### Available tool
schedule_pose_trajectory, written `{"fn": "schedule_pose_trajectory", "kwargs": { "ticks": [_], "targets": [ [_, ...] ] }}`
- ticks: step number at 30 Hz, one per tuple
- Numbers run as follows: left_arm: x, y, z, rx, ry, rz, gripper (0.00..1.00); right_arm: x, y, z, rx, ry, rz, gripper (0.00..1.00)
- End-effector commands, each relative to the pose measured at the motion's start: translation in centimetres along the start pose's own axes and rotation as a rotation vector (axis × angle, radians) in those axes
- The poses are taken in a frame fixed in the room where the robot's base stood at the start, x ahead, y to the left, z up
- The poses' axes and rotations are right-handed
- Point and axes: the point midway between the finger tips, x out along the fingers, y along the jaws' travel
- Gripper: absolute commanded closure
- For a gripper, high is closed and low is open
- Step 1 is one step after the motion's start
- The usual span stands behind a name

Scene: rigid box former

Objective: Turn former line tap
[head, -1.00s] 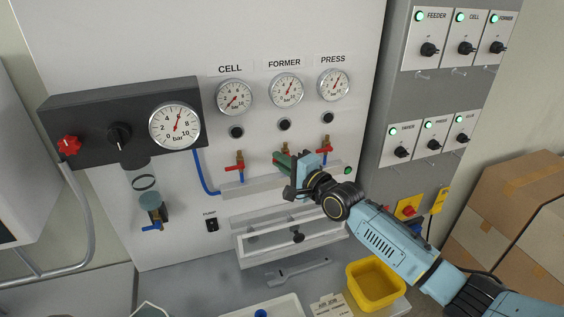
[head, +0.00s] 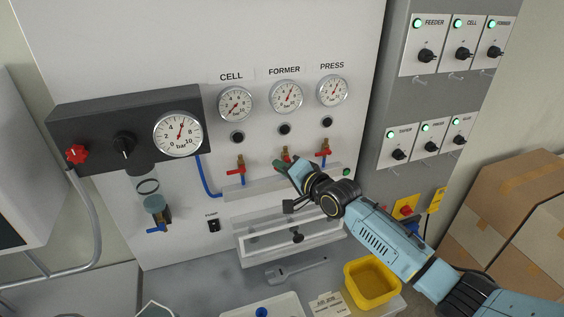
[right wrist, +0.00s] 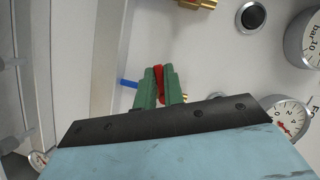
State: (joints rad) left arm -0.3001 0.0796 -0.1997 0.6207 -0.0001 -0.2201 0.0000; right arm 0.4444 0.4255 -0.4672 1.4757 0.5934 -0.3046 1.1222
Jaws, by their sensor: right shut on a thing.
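The former line tap (head: 286,154) is the middle one of three red-handled brass taps, below the FORMER gauge (head: 286,96). It is partly hidden by my right gripper (head: 281,165), which reaches it from the lower right. In the right wrist view, the green fingers (right wrist: 159,90) are shut on the red tap handle (right wrist: 158,74), one finger on each side of it. My left gripper is not in view.
The cell tap (head: 240,163) and press tap (head: 325,148) stand close on either side. Below are a pale ledge (head: 240,192), a clear-fronted box (head: 270,241), a grey spanner (head: 296,270) and a yellow bin (head: 373,286). A switch cabinet (head: 398,95) stands to the right.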

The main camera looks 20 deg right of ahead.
Motion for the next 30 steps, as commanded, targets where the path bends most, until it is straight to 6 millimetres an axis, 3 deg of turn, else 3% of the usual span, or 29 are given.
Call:
{"fn": "schedule_pose_trajectory", "kwargs": {
  "ticks": [30],
  "targets": [
    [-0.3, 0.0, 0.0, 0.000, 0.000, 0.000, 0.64, -0.3, 1.8, -0.8, -0.858, 0.001, 0.356, 1.00]
  ]
}}
